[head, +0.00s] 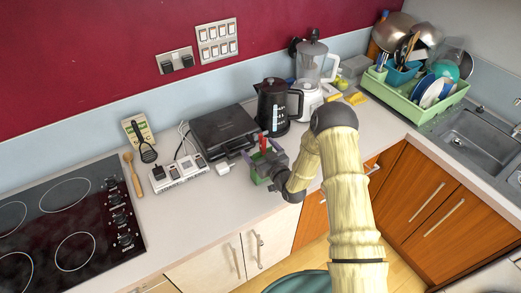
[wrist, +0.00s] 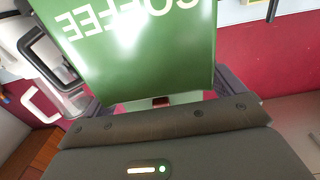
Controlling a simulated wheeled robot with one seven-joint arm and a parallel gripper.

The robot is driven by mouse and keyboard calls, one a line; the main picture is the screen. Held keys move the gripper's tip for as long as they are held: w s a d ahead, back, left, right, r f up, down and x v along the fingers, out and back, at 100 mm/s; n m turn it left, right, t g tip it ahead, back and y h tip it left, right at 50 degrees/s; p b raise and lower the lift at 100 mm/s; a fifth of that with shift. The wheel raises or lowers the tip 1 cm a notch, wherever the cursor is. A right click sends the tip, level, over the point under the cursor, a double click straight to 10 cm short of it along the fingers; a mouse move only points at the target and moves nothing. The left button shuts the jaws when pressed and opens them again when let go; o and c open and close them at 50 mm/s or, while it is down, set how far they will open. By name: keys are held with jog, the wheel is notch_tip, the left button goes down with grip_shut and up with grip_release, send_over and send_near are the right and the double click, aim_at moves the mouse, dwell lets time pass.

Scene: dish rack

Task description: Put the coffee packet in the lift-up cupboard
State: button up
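The coffee packet is green with white "COFFEE" lettering, upside down in the wrist view (wrist: 150,45). In the head view only green bits of it (head: 256,178) show around my gripper (head: 262,162), at the counter's front edge. In the wrist view my gripper's fingers (wrist: 160,98) lie against both sides of the packet, shut on it. The fingertips are largely hidden behind the packet. Whether its base touches the counter is hidden. I cannot make out the lift-up cupboard in either view.
A dark grill (head: 225,130), a black kettle (head: 272,108) and a blender (head: 312,75) stand behind my gripper. A hob (head: 70,225) is at left. A green dish rack (head: 412,100) and sink (head: 475,138) are at right. Bare counter (head: 190,220) lies left of my gripper.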

jog(key=shift+f, duration=0.1)
jog(key=shift+s+d+f, duration=0.15)
jog(key=shift+s+f, duration=0.1)
jog(key=b+v, duration=0.8)
jog(key=v, duration=0.8)
jog(key=shift+s+r+b, duration=0.3)
jog(key=shift+s, duration=0.2)
